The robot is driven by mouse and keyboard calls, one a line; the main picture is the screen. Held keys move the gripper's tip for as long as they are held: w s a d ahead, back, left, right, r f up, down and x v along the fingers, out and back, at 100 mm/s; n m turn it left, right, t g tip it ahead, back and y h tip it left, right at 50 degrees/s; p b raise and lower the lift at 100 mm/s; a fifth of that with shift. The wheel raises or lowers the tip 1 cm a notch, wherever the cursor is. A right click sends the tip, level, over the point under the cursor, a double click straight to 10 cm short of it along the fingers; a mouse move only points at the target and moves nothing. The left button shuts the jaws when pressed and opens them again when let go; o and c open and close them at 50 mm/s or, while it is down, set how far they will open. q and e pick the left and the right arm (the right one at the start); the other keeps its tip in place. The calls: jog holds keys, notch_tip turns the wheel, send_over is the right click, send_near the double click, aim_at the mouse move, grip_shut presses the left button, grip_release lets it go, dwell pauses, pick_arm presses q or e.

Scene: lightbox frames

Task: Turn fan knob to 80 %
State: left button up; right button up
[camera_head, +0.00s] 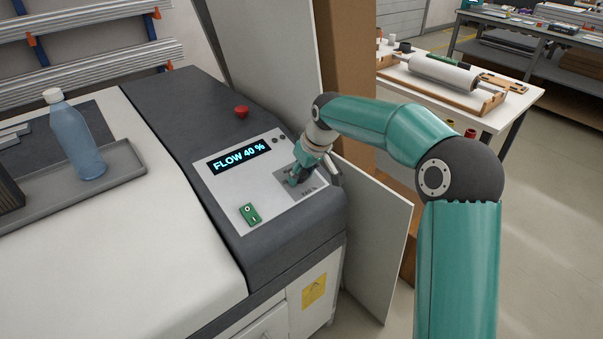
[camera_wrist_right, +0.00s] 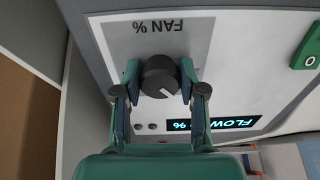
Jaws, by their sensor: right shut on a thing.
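The fan knob (camera_wrist_right: 160,77) is a dark round knob with a pale pointer line, below the FAN % label in the right wrist view. My right gripper (camera_wrist_right: 160,80) has its two fingers on either side of the knob and is shut on it. In the head view my right gripper (camera_head: 297,178) is at the control panel (camera_head: 225,195) and hides most of the knob. The display (camera_head: 239,157) reads FLOW 40 %. In the right wrist view the display (camera_wrist_right: 215,123) is upside down and its number is partly hidden by a finger. My left gripper is not in view.
A green switch (camera_head: 250,214) sits low on the panel and a red button (camera_head: 241,111) behind it. A blue bottle (camera_head: 75,140) stands on a grey tray at the left. Grey boards (camera_head: 375,235) lean beside the machine's right side.

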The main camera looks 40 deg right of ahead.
jog(key=m, duration=0.6)
jog(key=shift+a+h+b, duration=0.1)
jog(key=shift+h+b, duration=0.2)
jog(key=m, duration=0.5)
jog(key=shift+m, duration=0.3)
jog(key=m, duration=0.5)
jog(key=shift+w+r+m+g, duration=0.1)
jog(key=shift+w+m+g, duration=0.05)
jog(key=shift+m+g, duration=0.15)
jog(key=m, duration=0.5)
jog(key=shift+m+g, duration=0.3)
jog(key=shift+m, duration=0.1)
jog(key=o, duration=1.1)
jog(key=shift+o, duration=0.2)
jog(key=shift+r, duration=0.1)
jog(key=v, duration=1.1)
jog(key=shift+a+r, duration=0.25)
jog(key=shift+r, duration=0.05)
